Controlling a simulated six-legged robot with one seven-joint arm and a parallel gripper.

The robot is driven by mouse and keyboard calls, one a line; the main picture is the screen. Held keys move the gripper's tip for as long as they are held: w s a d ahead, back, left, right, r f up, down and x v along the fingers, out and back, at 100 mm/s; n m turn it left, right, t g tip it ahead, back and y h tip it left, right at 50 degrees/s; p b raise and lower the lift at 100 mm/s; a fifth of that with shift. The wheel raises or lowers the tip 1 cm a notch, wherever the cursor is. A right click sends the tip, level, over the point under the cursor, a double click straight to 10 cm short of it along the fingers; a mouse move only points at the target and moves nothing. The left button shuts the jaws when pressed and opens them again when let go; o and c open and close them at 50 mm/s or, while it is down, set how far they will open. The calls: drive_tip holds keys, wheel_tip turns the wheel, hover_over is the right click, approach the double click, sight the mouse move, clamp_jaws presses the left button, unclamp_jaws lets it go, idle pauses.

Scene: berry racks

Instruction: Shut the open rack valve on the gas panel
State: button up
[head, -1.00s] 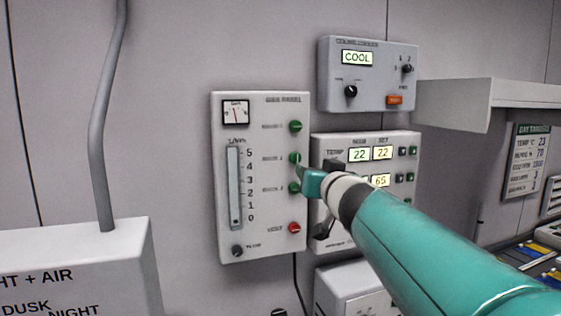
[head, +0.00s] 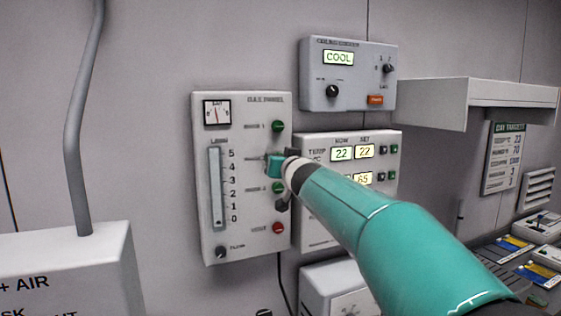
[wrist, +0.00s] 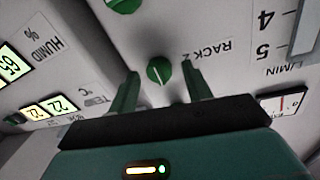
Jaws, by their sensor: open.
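The gas panel (head: 250,235) is a white box on the wall, with a gauge, a flow tube and a column of knobs. A green top knob (head: 278,126), a green lower knob (head: 278,188) and a red knob (head: 278,228) show in the head view. My gripper (head: 274,166) covers the middle knob there. In the wrist view, the picture is turned over and a green knob (wrist: 159,71) labelled RACK 2 sits between my two open fingers, with gaps on both sides. Its white mark is slightly tilted. Another green knob (wrist: 124,4) is cut off at the top edge.
A climate panel (head: 318,235) with lit displays is close to the right, beneath my arm. A grey cooler box (head: 350,105) hangs above it. A shelf (head: 430,103) juts out further right. A conduit (head: 75,150) and a white box (head: 75,250) stand at left.

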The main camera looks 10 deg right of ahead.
drive_tip(key=c, duration=1)
drive_tip(key=shift+o, duration=0.2)
drive_tip(key=shift+n, duration=0.4)
drive_tip(key=n+y, duration=0.1)
drive_tip(key=n, duration=0.8)
drive_tip(key=n+y, duration=0.1)
drive_tip(key=n, duration=0.8)
drive_tip(key=shift+d+f+t, duration=0.2)
drive_tip(key=shift+t, duration=0.2)
drive_tip(key=shift+n, duration=0.3)
